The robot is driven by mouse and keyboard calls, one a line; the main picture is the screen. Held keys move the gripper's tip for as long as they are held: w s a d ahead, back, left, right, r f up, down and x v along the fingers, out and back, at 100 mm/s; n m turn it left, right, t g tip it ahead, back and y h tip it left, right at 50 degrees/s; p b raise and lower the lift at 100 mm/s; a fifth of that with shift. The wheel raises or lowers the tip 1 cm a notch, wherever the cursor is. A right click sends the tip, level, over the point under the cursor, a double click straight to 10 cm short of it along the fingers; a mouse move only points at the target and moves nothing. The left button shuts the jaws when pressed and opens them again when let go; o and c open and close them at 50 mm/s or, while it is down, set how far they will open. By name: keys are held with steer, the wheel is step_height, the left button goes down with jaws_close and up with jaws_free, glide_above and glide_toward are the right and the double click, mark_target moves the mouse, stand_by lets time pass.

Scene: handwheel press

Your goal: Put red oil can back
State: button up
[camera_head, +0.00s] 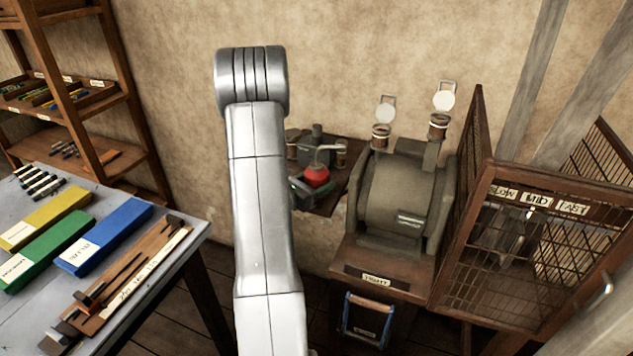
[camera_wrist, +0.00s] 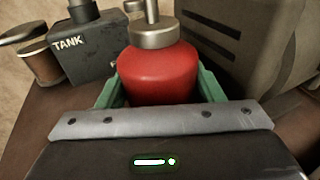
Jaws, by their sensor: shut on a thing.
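The red oil can (camera_head: 316,176) shows in the head view over the small brown wall shelf (camera_head: 327,203), left of the grey machine. In the wrist view the red oil can (camera_wrist: 158,72) has a round red body and a grey metal collar and stands upright. My gripper (camera_wrist: 158,92) is shut on it, with a green finger on each side of the body. My gripper (camera_head: 304,186) also shows in the head view, partly hidden by my arm. The can's underside is hidden, so I cannot tell whether it touches the shelf.
A dark box marked TANK (camera_wrist: 85,45) and a brown jar (camera_wrist: 38,62) stand close behind the can at left. The grey machine (camera_head: 402,200) is close at right, with an open mesh cage (camera_head: 520,250) beyond. A workbench (camera_head: 190,232) with coloured boxes is at left.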

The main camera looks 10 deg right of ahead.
steer(key=shift+f+b, duration=0.15)
steer(key=shift+b, duration=0.2)
steer(key=o, duration=1.2)
steer(key=shift+c, duration=0.2)
steer(key=shift+r+p, duration=0.25)
steer(key=shift+p, duration=0.1)
steer(key=shift+s+a, duration=0.15)
steer(key=shift+a, duration=0.15)
steer(key=b+v, duration=0.2)
steer(key=v, duration=0.9)
steer(key=shift+a, duration=0.15)
steer(key=shift+s, duration=0.15)
